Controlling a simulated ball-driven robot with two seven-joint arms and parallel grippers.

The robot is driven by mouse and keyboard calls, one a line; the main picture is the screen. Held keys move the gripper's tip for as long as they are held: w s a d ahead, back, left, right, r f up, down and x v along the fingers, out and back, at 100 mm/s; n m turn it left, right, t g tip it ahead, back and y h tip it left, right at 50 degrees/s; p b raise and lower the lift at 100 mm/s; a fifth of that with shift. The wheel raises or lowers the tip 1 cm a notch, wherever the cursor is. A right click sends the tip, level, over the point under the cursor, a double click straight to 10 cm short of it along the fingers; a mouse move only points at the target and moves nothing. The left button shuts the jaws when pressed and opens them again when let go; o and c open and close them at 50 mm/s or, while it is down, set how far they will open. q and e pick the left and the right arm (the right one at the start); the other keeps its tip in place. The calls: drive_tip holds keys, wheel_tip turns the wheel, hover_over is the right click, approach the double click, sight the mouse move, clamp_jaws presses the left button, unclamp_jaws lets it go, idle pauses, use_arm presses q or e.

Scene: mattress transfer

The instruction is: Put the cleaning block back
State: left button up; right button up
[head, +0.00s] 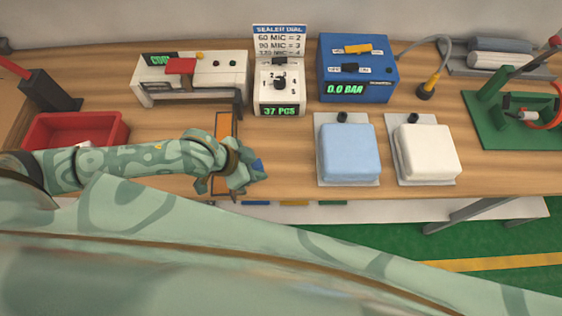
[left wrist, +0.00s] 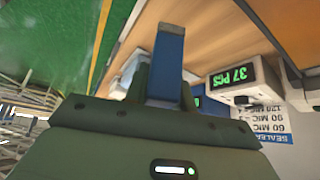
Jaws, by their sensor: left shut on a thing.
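My left gripper (head: 248,176) is above the front part of the wooden table, just right of an orange strip. It is shut on a blue block, the cleaning block (head: 258,164), which is mostly hidden by the fingers in the head view. In the left wrist view, the cleaning block (left wrist: 167,65) stands out between the two fingers of the left gripper (left wrist: 166,95). The orange strip (head: 224,125) has a dark border and lies on the table behind the gripper; my wrist covers part of it. My right gripper is not in view.
Behind stand a white sealer (head: 200,90), a dial unit (head: 279,90) reading 37 PCS and a blue gauge box (head: 357,75). A red tray (head: 75,132) is at left. Blue (head: 350,150) and white (head: 426,150) pads lie at right. The table's front edge is close to the gripper.

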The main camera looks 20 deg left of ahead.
use_arm(q)
drive_tip(key=w+d+f+b, duration=0.1)
drive_tip(key=w+f, duration=0.1)
drive_tip(key=w+d+f+b, duration=0.1)
drive_tip(key=w+f, duration=0.2)
drive_tip(key=w+d+f, duration=0.2)
drive_tip(key=w, duration=0.1)
drive_tip(key=shift+w+f+b, duration=0.15)
drive_tip(key=shift+f+b, duration=0.15)
drive_tip(key=shift+b, duration=0.1)
drive_tip(key=f, duration=0.1)
drive_tip(key=f+b, duration=0.1)
drive_tip(key=f, duration=0.1)
drive_tip(key=shift+w+d+f, duration=0.1)
drive_tip(key=shift+w+f, duration=0.15)
drive_tip(key=o, duration=1)
drive_tip(key=shift+f, duration=0.1)
